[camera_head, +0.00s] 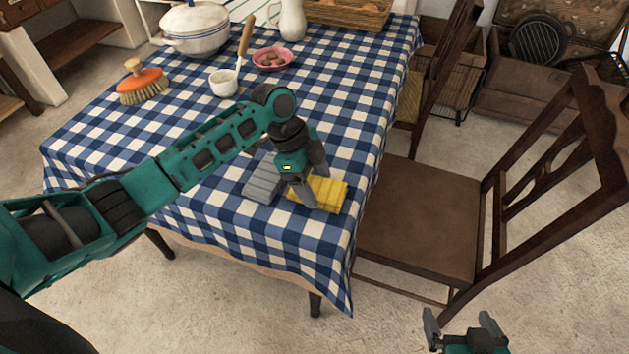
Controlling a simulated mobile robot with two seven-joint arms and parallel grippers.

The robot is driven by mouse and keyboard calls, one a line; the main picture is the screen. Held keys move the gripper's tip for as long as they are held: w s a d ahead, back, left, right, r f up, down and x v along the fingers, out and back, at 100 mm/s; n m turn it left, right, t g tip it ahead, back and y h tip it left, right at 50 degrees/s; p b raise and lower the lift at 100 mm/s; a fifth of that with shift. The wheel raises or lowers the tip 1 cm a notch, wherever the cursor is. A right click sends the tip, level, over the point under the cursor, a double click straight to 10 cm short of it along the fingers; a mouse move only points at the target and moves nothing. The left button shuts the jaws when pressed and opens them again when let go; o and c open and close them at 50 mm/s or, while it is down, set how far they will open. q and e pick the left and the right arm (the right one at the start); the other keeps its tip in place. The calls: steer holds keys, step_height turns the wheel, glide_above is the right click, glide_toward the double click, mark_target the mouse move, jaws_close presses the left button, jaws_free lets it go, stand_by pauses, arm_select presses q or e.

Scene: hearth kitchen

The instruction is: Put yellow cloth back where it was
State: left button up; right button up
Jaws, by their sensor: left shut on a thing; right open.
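The yellow cloth (329,195) is folded and lies at the near right part of the table, on the blue checked tablecloth (222,222). My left gripper (308,192) reaches over it from the left and is shut on it, with the fingers pointing down. Part of the cloth is hidden behind the fingers. A folded grey cloth (262,184) lies just left of the yellow one. My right gripper (460,322) is open and empty, low at the right, in front of the chair and away from the table.
A brown chair (425,215) stands close to the table's right edge. Farther back on the table are an orange brush (142,85), a white cup (223,83), a pink bowl (272,59), a white pot (195,30) and a pitcher (291,20). The table's front left is clear.

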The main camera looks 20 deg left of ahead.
arm_select(q)
steer(key=o, duration=1)
steer(key=p+v, duration=0.1)
steer(key=v, duration=1.1)
steer(key=shift+r, duration=0.15)
